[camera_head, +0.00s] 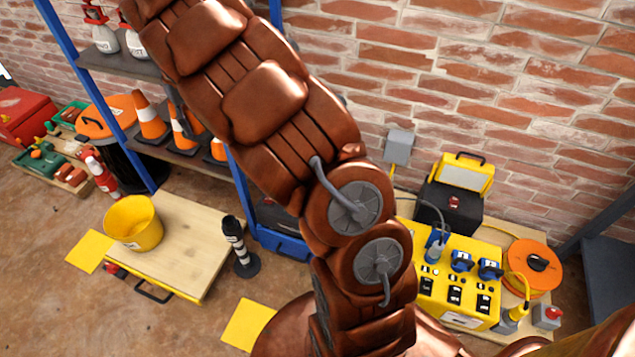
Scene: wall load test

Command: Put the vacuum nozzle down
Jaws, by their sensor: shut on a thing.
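I cannot make out a vacuum nozzle for certain. A black upright piece with pale bands and a round foot (240,246) stands on the floor, right of a low wooden platform (178,245). I cannot tell whether it is the nozzle. My copper-coloured arm crosses the middle of the view from the top left to the bottom. It hides part of the wall, the shelf and the floor. My gripper is not in view, so what it holds does not show.
A yellow bucket (133,223) stands on the platform. Yellow floor squares lie at left (90,251) and front (247,324). Orange cones (150,118) stand on the blue-framed shelf (128,68). A yellow socket box (455,278) and orange cable reel (533,268) stand right.

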